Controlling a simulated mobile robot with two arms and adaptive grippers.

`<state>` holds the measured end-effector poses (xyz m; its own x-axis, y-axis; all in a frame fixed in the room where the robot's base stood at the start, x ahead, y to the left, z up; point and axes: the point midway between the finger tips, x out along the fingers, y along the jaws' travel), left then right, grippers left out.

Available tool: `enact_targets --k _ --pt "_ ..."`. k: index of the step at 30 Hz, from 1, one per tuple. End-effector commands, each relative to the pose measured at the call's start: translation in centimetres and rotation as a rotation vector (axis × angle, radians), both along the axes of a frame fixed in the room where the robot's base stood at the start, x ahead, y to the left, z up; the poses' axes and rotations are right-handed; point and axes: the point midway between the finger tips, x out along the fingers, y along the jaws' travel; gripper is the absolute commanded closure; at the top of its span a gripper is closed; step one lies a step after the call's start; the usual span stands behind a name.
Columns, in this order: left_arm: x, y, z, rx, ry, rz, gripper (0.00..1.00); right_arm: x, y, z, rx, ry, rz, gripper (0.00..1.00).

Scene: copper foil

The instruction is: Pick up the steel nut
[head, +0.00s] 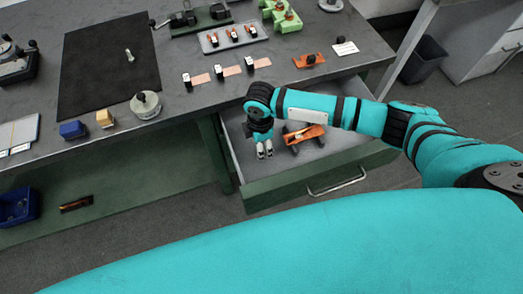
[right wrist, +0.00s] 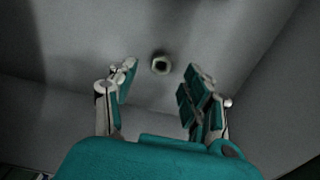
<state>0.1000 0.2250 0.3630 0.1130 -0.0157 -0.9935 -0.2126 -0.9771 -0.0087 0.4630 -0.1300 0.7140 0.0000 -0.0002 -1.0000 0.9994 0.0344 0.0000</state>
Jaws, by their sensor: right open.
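The steel nut (right wrist: 161,65) lies on the grey floor of the open drawer (head: 328,174). It is a small pale ring with a dark hole. In the right wrist view it sits just beyond the fingertips, roughly centred between them. I cannot make it out in the head view, where my arm and gripper cover part of the drawer. My right gripper (head: 265,150) points down into the left part of the drawer. It is open and empty, and its fingers also show in the right wrist view (right wrist: 160,77). My left gripper is not in view.
An orange tool with dark parts (head: 312,131) is in the drawer, right of my gripper. The drawer's walls and green front enclose the space. The workbench (head: 190,112) above holds a black mat (head: 90,75), blocks, clips and fixtures. A dark bin (head: 425,58) stands at right.

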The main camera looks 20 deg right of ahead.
Motion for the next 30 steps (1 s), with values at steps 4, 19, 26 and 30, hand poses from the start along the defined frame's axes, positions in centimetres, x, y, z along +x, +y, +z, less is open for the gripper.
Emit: enact_targets --k 4,19,26,30 --pt "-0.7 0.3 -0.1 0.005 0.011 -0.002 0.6 -0.1 0.1 -2.1 -0.001 0.002 -0.002 0.5" --pt "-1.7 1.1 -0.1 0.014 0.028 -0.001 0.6 -0.1 0.1 -2.7 0.0 0.0 0.0 0.74" --pt "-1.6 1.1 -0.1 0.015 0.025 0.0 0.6 -0.1 0.1 -2.6 0.0 0.0 0.0 1.0" --pt "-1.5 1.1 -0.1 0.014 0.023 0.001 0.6 -0.1 0.1 -2.6 0.0 0.0 0.0 1.0"
